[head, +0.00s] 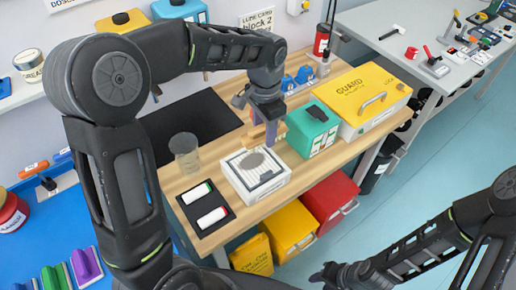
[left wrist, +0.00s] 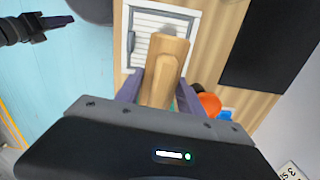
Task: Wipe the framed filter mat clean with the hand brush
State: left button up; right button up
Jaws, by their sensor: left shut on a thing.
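The framed filter mat (head: 262,188) is a white, slatted square in a pale frame on the wooden bench, with a grey-brown smudge on its surface. My left gripper (head: 271,132) is above the bench just behind the mat. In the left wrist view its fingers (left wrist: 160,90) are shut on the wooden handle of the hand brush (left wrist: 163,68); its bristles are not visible. The mat (left wrist: 140,22) shows beyond the handle there, with part of the smudge near the handle's end. My right gripper (head: 328,275) is low, away from the bench; its finger gap is unclear.
A clear cup (head: 185,152) and a dark tray (head: 184,212) with two white rolls stand left of the mat. A green box (head: 310,130) and a yellow GUARD case (head: 362,93) stand to the right. A black sheet (head: 190,122) lies behind. Red and yellow bins (head: 328,193) sit below.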

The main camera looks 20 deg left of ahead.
pick_arm(q)
jog(key=shift+w+a+r, duration=0.15)
jog(key=shift+w+r, duration=0.1)
jog(key=shift+w, duration=0.2)
jog(key=shift+w+n, duration=0.4)
